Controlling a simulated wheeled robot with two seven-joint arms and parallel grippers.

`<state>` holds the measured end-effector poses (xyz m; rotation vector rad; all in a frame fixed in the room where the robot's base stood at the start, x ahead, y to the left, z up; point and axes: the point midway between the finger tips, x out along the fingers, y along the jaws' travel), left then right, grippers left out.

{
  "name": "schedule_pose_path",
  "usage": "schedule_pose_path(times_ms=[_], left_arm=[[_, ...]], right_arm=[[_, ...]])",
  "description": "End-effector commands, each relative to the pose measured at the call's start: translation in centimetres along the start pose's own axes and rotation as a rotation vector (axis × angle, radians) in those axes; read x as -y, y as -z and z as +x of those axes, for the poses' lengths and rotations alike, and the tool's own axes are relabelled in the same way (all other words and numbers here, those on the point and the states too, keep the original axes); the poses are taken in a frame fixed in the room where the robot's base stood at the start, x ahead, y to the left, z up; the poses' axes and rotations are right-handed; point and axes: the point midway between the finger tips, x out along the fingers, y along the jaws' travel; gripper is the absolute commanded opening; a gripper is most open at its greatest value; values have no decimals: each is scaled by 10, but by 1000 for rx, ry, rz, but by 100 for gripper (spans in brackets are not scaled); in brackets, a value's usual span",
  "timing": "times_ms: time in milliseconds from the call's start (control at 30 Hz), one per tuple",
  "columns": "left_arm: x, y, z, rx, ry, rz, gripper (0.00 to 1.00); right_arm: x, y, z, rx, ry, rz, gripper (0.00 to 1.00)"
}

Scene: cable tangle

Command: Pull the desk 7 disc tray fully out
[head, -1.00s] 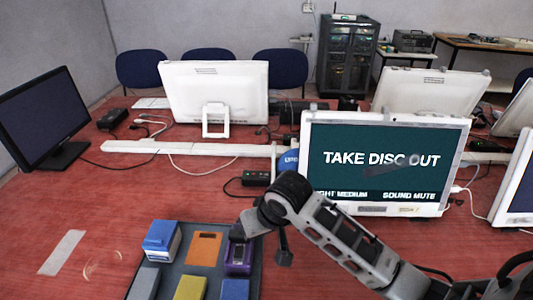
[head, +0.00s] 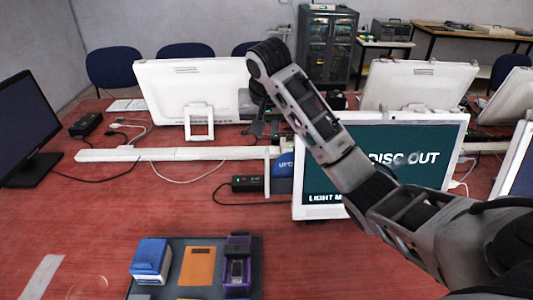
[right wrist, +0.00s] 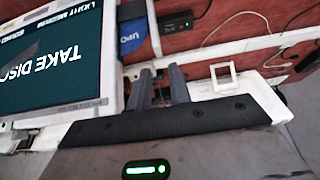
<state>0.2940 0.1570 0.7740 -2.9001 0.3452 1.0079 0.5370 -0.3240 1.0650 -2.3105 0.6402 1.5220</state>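The monitor reading "DISC OUT" (head: 432,165) stands at right centre, partly covered by my right arm. The right wrist view shows its screen upside down with "TAKE DISC" (right wrist: 45,65). I cannot make out a disc tray on it in either view. My right gripper (head: 262,125) is raised left of the monitor, mostly hidden behind its own wrist. In the right wrist view its two grey fingers (right wrist: 162,88) stand apart with nothing held between them. My left gripper is not in view.
A dark tray (head: 207,292) at the front holds a blue-and-white box (head: 151,260), an orange card (head: 197,266) and a purple device (head: 237,266). A white rail (head: 170,154) crosses behind.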

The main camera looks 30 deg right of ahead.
Motion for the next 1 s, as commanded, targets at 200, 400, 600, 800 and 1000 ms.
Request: schedule_pose_path(times_ms=[200,400,600,800,1000], left_arm=[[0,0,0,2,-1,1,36],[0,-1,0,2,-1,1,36],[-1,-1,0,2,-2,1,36],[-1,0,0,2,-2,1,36],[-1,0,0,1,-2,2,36]], right_arm=[[-2,-6,43,23,-7,3,20],[-4,-5,83,17,-11,2,20],[-4,-4,107,14,-9,3,20],[-4,-4,115,12,-8,3,20],[-4,-4,115,12,-8,3,20]])
